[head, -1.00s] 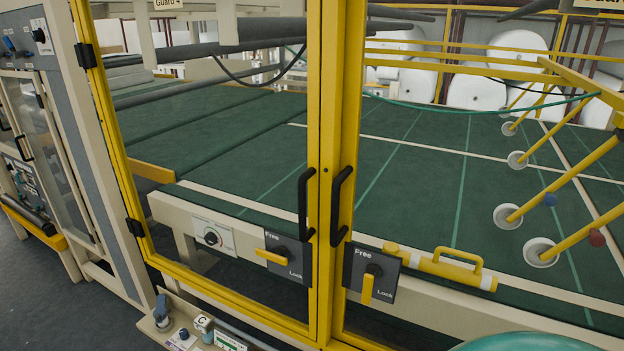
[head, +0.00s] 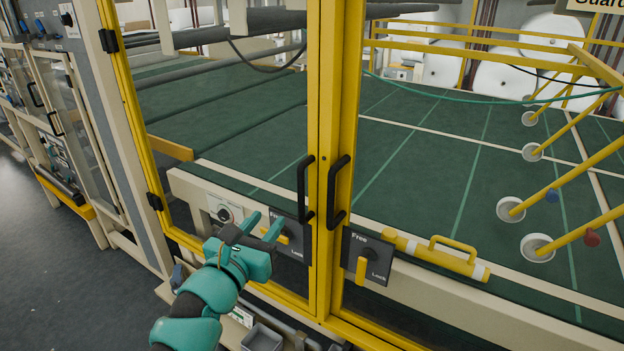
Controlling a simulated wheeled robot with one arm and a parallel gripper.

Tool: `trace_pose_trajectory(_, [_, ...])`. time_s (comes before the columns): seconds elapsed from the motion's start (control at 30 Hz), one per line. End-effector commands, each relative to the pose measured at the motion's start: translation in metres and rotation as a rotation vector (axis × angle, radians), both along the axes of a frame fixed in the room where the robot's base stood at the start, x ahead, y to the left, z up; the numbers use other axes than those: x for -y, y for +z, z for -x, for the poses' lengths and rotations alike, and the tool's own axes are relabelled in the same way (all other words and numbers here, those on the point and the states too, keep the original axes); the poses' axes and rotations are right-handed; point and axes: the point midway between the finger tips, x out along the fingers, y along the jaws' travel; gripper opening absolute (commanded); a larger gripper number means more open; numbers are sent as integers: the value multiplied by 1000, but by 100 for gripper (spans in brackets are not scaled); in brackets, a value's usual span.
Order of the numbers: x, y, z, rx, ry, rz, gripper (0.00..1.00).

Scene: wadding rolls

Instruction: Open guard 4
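The left guard door is a yellow frame (head: 135,115) with a clear pane, in the head view. It stands in line with the neighbouring frame, with no visible gap. Its upright black handle (head: 304,190) is beside the centre post. Left of the handle is a dark lock plate marked Free and Lock, with a yellow lever (head: 283,238), partly hidden by my gripper. My gripper (head: 266,219) is teal, with its two fingers apart. It is in front of this lever; I cannot tell whether it touches it. Nothing shows held.
The right-hand guard has a black handle (head: 339,190) and its own lock plate (head: 368,258), its yellow lever pointing down. Grey floor (head: 70,270) is free at the left. A grey bin (head: 262,338) is below.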

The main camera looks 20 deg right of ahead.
Motion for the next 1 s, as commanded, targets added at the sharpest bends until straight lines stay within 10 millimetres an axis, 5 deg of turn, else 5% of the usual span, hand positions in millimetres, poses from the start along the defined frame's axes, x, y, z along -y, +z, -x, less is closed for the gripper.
trace_pose_trajectory(1.0, [84,2,-93,2,-9,-6,34])
